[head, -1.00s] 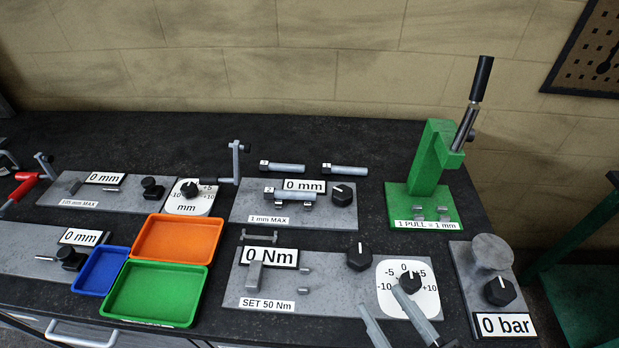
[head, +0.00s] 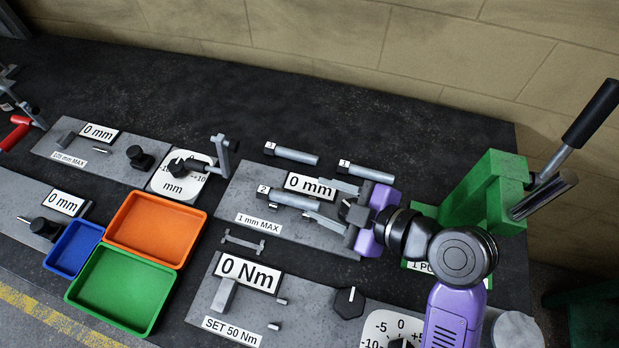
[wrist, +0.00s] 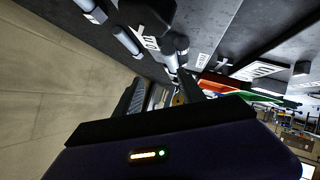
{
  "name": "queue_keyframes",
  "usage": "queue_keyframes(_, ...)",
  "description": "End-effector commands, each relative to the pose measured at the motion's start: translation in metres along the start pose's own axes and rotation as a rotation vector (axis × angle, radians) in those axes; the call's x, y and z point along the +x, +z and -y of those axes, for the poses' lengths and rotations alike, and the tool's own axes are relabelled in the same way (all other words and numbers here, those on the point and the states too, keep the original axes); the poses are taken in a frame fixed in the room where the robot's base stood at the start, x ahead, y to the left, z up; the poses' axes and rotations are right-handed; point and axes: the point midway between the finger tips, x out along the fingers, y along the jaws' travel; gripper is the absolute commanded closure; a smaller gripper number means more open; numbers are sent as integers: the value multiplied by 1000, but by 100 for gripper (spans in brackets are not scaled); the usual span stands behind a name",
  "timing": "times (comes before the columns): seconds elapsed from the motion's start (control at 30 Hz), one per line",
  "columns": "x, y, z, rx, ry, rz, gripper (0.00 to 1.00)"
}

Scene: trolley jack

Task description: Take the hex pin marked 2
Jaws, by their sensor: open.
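The hex pin marked 2 (head: 288,198) is a grey cylinder with a dark hex head and a white 2 label. It lies on the grey 1 mm MAX plate (head: 240,200), in front of a 0 mm display. My gripper (head: 328,201) is open and comes in from the right, its two fingers at either side of the pin's right end. I cannot tell whether they touch it. In the wrist view a pin end (wrist: 172,52) shows ahead of the fingers.
A green press (head: 490,195) with a long lever stands right of my arm. Orange (head: 155,228), green (head: 120,290) and blue (head: 74,250) trays sit at left. The 0 Nm plate (head: 290,315) lies in front.

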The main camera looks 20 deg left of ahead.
Motion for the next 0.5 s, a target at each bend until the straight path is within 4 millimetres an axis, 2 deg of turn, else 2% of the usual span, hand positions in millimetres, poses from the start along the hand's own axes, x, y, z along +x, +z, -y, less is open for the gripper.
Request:
queue_keyframes(0.07,0,-1,10,-56,-41,-3,53)
queue_keyframes(0.17,2,0,13,-94,-53,-1,53)
queue_keyframes(0.5,34,-3,17,-100,-53,-1,53)
